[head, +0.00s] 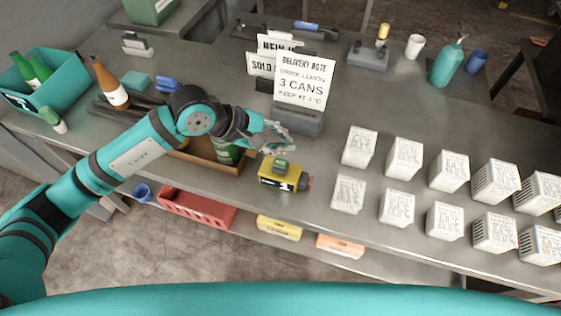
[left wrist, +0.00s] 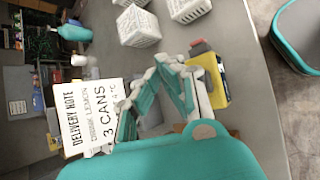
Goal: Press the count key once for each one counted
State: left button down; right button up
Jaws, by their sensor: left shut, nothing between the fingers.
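The yellow and black counter (head: 285,174) with a green key on top lies near the front edge of the counter top. Its display is too small to read surely. It also shows in the left wrist view (left wrist: 212,78), just past my fingers. My left gripper (head: 278,138) is shut and empty, above and behind the counter, apart from it. The delivery note (head: 304,82) stands behind the gripper and reads "3 CANS". A cardboard tray (head: 205,158) with a green item in it is partly hidden by my left arm. My right gripper is not in view.
Several white cartons (head: 404,157) stand in two rows at the right. A teal crate (head: 60,88) with green bottles and a brown bottle (head: 110,86) are at the left. A teal pump bottle (head: 446,65) stands at the back. Below are a red crate (head: 197,208) and boxes.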

pick_arm(q)
jog(key=b, duration=0.2)
send_over(281, 165)
notch_tip(281, 165, down, 5)
jog(key=shift+r, duration=0.2)
jog(key=shift+f+b, duration=0.5)
jog(key=shift+b, duration=0.25)
jog(key=shift+r, duration=0.1)
dwell(0.4)
jog(key=shift+f+b, duration=0.45)
jog(key=shift+b, duration=0.25)
jog(key=shift+f+b, duration=0.5)
jog(key=shift+b, duration=0.2)
dwell(0.4)
jog(key=shift+r, duration=0.95)
